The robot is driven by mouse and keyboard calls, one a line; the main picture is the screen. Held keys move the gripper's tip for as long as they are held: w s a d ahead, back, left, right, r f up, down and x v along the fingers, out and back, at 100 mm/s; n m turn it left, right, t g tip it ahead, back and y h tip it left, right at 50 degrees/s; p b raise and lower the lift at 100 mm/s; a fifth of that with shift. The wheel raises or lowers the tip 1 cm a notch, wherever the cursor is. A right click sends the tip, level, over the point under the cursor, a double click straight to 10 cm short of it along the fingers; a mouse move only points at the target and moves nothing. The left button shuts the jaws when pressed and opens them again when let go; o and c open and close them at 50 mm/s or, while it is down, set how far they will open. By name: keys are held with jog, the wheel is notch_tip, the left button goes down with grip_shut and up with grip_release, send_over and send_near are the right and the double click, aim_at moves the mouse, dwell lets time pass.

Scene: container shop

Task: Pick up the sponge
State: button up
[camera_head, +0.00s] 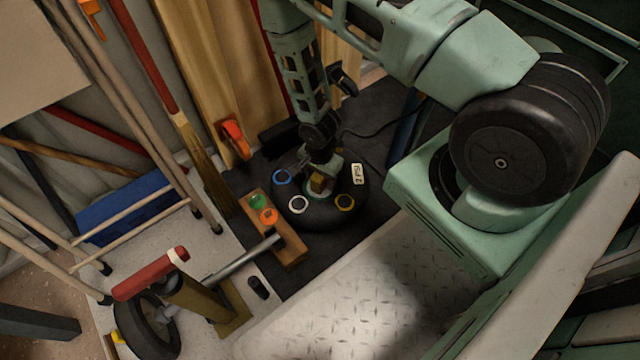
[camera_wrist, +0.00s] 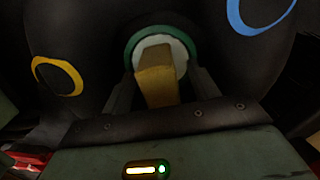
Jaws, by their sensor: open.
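The sponge (camera_wrist: 157,78) is a yellow-brown block, seen close in the wrist view in front of a pale disc with a green ring. In the head view the sponge (camera_head: 320,183) is a small tan block over the dark round object. My gripper (camera_wrist: 160,92) is open, with one finger on each side of the sponge. I cannot tell whether either finger touches it. In the head view my gripper (camera_head: 319,186) points down over the dark round object, and its fingertips are partly hidden.
The dark round object (camera_head: 325,213) carries blue, white and yellow rings and a white label (camera_head: 357,174). A wooden block (camera_head: 285,243) with green and orange rounds lies to its left. Poles and boards stand at the left. The metal tread plate (camera_head: 340,300) in front is mostly clear.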

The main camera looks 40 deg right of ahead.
jog(key=shift+f, duration=0.15)
jog(key=c, duration=1.1)
jog(key=shift+o, duration=0.2)
notch_tip(320, 180, up, 10)
jog(key=p, duration=0.6)
